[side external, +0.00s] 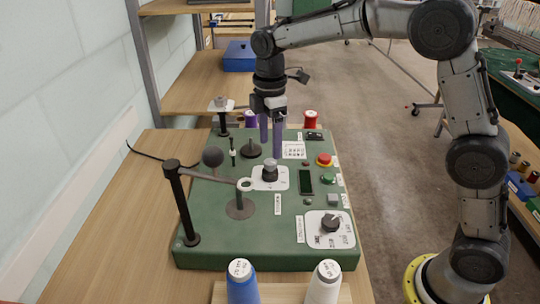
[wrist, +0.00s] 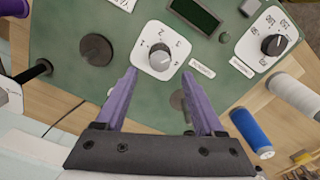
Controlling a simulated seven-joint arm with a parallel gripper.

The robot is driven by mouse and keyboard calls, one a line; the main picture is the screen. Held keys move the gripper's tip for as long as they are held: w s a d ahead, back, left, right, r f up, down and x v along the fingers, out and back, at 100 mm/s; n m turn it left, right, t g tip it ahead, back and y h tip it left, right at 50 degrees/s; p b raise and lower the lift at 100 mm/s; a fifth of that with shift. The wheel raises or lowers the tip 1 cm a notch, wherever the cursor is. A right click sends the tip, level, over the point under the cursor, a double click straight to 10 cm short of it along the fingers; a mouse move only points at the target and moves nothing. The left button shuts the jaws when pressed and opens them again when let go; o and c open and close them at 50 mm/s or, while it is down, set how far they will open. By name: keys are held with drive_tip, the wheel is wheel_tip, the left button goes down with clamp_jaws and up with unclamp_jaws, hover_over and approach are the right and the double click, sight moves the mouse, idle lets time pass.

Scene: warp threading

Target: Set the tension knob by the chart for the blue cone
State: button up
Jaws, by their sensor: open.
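A grey knob (side external: 270,172) stands on a white dial plate in the middle of the green panel. In the wrist view the knob (wrist: 160,58) shows small numbers around it; its setting is too small to read surely. My gripper (side external: 271,140) is open and empty, pointing down above the panel. In the wrist view the purple fingertips (wrist: 159,76) lie either side of the dial, apart from the knob. A white printed card (side external: 294,150), perhaps the chart, lies behind the knob; its text is unreadable. The blue cone (side external: 242,286) stands at the front, also in the wrist view (wrist: 250,131).
A black knob (side external: 330,223) with a larger-number scale sits at the panel's front right. A white cone (side external: 323,284) stands beside the blue one. A metal arm on a post (side external: 182,205) reaches over the panel's left. A red button (side external: 325,159) and dark display (side external: 305,181) are at right.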

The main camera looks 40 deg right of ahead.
sight(270, 161)
drive_tip(key=shift+f, duration=2.4)
clamp_jaws()
